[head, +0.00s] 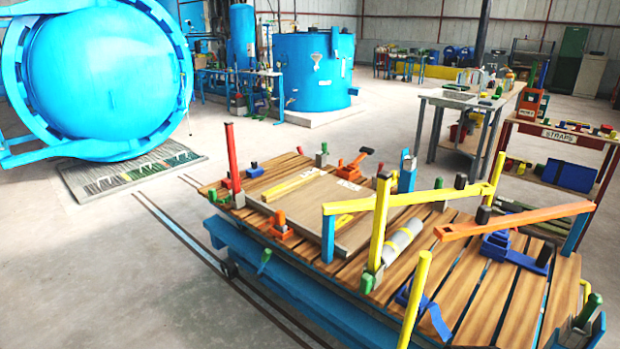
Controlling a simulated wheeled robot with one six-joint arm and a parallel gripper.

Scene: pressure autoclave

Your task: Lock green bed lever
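The bed is a wheeled cart with a wooden slatted top (485,304) and a blue frame (300,297). Several small green parts show on it. One green handle (265,259) sticks up from the near side of the frame. Another green piece (367,284) is at the foot of a yellow post. A green handle (590,307) stands at the right end, and a green-topped clamp (322,150) at the far edge. I cannot tell which is the bed lever, or whether it is locked. My gripper is not in view.
Red post (232,157), yellow posts (379,220), a blue-and-yellow bar (420,197) and an orange bar (512,219) rise above the bed. Floor rails (185,240) run beside it toward the blue autoclave (97,80). A workbench (468,110) and straps shelf (560,134) stand right. Left floor is clear.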

